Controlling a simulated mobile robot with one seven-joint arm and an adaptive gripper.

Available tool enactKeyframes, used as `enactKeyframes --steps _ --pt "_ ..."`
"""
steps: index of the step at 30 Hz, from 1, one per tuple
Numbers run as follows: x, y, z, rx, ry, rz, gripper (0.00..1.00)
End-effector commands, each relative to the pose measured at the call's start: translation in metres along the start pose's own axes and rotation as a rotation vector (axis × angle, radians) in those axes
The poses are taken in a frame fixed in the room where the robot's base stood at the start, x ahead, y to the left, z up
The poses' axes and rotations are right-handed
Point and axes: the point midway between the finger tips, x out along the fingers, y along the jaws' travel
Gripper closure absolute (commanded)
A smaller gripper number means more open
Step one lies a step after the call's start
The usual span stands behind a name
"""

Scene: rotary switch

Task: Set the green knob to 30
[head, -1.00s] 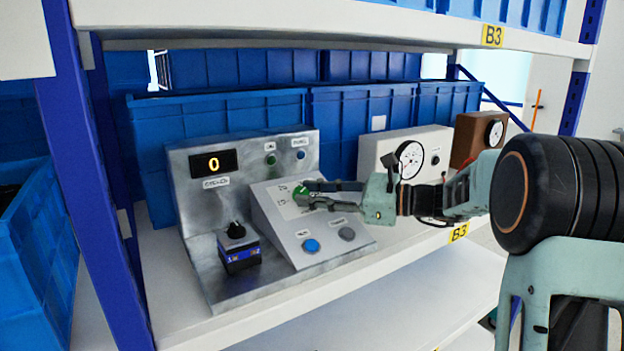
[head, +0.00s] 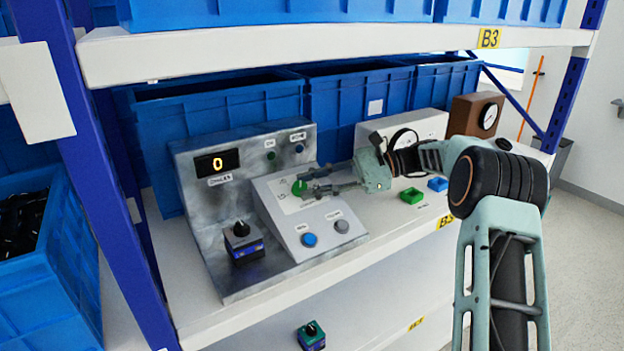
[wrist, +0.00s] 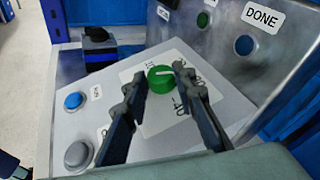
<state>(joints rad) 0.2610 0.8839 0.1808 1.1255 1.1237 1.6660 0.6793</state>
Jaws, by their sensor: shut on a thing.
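The green knob (head: 299,188) sits on a white scale sheet on the sloped face of the grey console (head: 275,212). In the wrist view, the knob (wrist: 160,84) has a pale pointer line on top. My gripper (head: 308,181) reaches in from the right, its fingers shut on the knob's sides; it also shows in the wrist view (wrist: 160,74). The scale's numbers are partly hidden by the fingers and too small to read surely. The display (head: 215,164) on the back panel reads 0. A blue button under the DONE label (wrist: 244,45) is on that panel.
A blue button (head: 309,240) and grey button (head: 342,226) are low on the console. A black knob on a blue box (head: 241,240) stands left. The upper shelf (head: 300,45) overhangs.

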Motion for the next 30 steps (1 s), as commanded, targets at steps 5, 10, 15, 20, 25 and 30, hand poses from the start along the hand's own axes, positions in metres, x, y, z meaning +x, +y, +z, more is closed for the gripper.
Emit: enactKeyframes --steps 5,10,15,20,25,30 --pt "0.001 0.0 0.0 -0.003 -0.002 0.005 0.99" --pt "0.001 0.0 0.0 -0.003 -0.002 0.005 0.99" --pt "0.001 0.0 0.0 -0.002 -0.002 0.004 0.62" --pt "0.001 0.0 0.0 -0.002 -0.002 0.004 0.57" --pt "-0.001 0.0 0.0 -0.002 -0.001 0.003 0.57" --pt "-0.017 -0.001 -0.001 -0.002 0.0 0.0 0.57"
